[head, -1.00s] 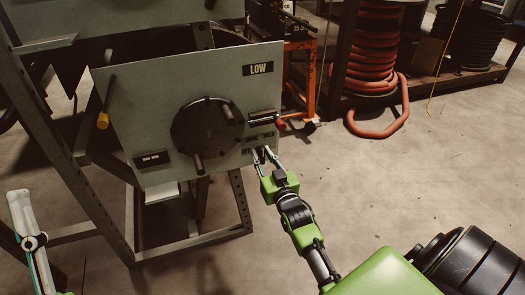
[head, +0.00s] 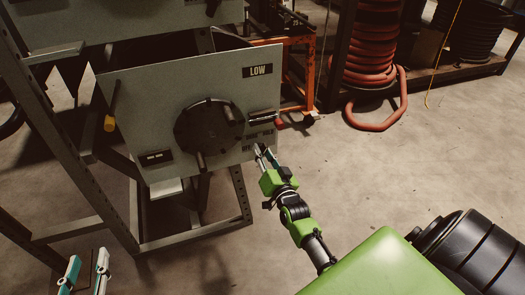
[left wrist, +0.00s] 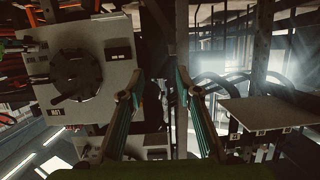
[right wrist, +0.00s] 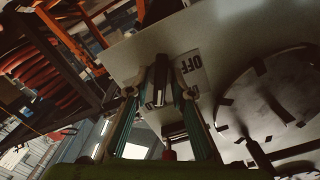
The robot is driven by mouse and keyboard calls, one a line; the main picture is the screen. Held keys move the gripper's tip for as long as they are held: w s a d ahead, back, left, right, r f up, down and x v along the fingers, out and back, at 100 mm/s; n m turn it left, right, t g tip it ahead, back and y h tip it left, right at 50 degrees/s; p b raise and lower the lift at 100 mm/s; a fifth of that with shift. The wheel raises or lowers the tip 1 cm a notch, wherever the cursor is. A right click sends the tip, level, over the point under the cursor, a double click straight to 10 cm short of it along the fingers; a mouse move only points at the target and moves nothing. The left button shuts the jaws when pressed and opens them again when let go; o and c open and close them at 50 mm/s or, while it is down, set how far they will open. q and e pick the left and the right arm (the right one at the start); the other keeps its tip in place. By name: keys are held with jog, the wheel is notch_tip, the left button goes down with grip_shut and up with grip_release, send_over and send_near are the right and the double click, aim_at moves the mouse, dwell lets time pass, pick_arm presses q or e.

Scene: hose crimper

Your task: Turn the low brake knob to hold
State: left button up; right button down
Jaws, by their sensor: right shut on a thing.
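The low panel (head: 130,95) is a grey plate marked LOW (head: 257,71). At its lower right are small marks that read OFF (head: 246,148) and HOLD (head: 267,133). My right gripper (head: 264,150) is at this corner, its fingers close together. In the right wrist view its fingers are shut on the brake knob (right wrist: 161,80), a small dark block beside the OFF label (right wrist: 186,65). Which mark the knob points at cannot be told. My left gripper (head: 84,270) is open and empty, low at the left, away from the panel.
A large black dial (head: 209,127) with stubby handles is left of the knob. A red-tipped lever (head: 279,124) is just above it, and a yellow-tipped handle (head: 110,123) is at the left edge. Red hose coils (head: 372,60) stand at the back.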

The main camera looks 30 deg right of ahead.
pick_arm(q)
jog(key=shift+s+a+f+g, duration=0.1)
jog(key=shift+s+f+g, duration=0.15)
jog(key=shift+f, duration=0.25)
pick_arm(e)
jog(key=c, duration=2.1)
grip_release()
pick_arm(q)
jog(key=shift+w, duration=0.1)
pick_arm(e)
jog(key=v, duration=1.2)
